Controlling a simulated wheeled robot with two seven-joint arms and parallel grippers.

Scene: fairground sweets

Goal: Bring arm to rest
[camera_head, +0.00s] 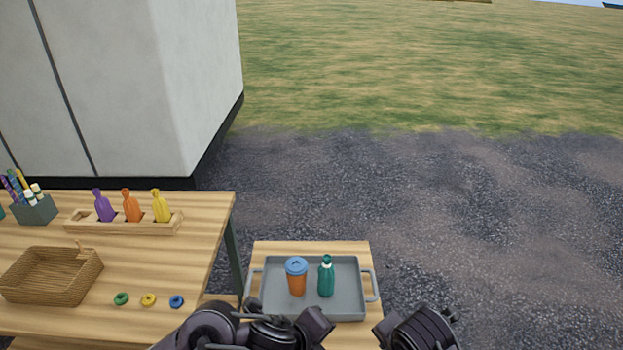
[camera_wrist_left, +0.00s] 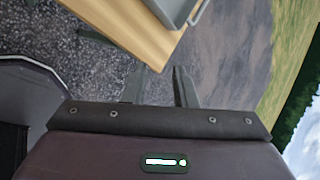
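My left gripper shows in the left wrist view (camera_wrist_left: 159,88), its two dark fingers apart with nothing between them. The corner of a wooden table (camera_wrist_left: 140,25) and the grey tray's edge (camera_wrist_left: 178,8) lie beyond it in that view. In the head view, dark links of my arms show along the bottom edge, in front of the small table (camera_head: 310,247). No fingertips can be made out there. My right gripper's fingers are not seen. On the small table, the grey tray (camera_head: 345,308) holds an orange cup with a blue lid (camera_head: 297,281) and a green bottle (camera_head: 326,280), both upright.
The larger table (camera_head: 200,250) at left bears a wicker basket (camera_head: 50,275), a wooden rack (camera_head: 122,226) with purple, orange and yellow bottles, a pen holder (camera_head: 38,212), and green, yellow and blue rings (camera_head: 149,300). Gravel at right is clear. A white structure (camera_head: 130,80) stands behind.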

